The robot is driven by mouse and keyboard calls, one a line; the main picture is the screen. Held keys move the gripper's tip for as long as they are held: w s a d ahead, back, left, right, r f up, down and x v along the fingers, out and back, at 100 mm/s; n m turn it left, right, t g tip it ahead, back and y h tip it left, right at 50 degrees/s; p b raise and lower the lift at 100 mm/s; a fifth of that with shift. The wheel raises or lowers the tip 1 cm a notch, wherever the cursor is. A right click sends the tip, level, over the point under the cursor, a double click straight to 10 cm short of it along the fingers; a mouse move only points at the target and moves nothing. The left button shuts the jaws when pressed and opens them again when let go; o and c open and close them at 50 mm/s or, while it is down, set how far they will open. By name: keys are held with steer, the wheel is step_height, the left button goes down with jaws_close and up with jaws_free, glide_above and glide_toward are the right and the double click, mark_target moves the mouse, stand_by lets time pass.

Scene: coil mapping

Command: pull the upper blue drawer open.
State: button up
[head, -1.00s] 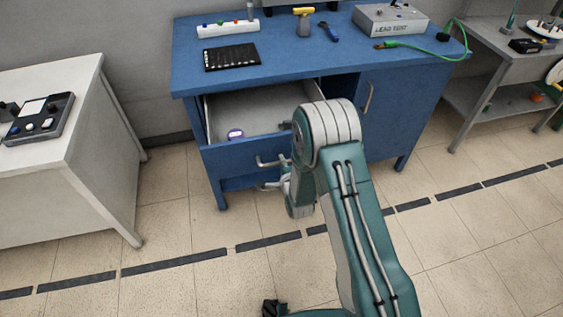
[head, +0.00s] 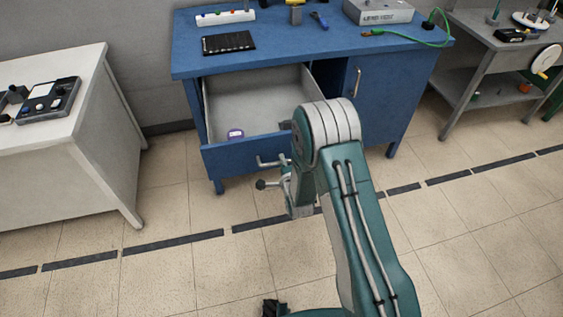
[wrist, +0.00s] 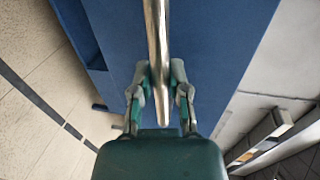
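The upper blue drawer (head: 235,154) stands well open from the blue cabinet (head: 340,58) in the head view. Its pale inside (head: 262,100) shows. A small purple-and-white round object (head: 236,133) lies in it near the front left. In the wrist view the metal bar handle (wrist: 157,35) runs between the two fingers of my gripper (wrist: 160,78).
A white table (head: 75,145) stands at the left and a grey shelved table (head: 490,75) at the right. Tools and a tester box (head: 378,12) lie on the cabinet top. The tiled floor before the drawer is clear around my arm.

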steer(key=o, duration=0.3)
steer(key=shift+d+f, duration=0.25)
steer(key=shift+f, duration=0.05)
steer(key=shift+r, duration=0.15)
steer(key=v, duration=1.2)
